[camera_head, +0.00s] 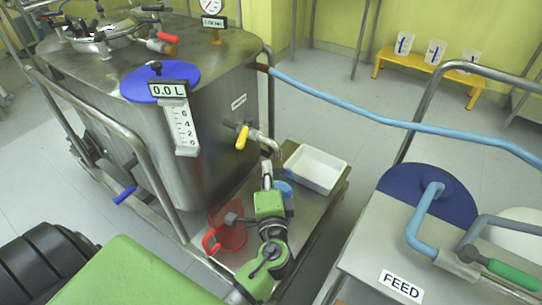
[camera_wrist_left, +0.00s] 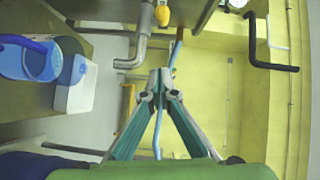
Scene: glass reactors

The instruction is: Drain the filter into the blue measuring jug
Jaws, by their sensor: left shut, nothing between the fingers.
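My left gripper (camera_wrist_left: 160,78) is shut and empty, close to the outlet pipe. My right gripper is not in view.
A red jug (camera_head: 229,230) stands left of my left gripper. A white tray (camera_head: 316,168) lies beyond the blue jug. A steel rail (camera_head: 120,150) borders the vessel. The FEED cart (camera_head: 370,235) and a blue hose (camera_head: 380,118) are on the right.

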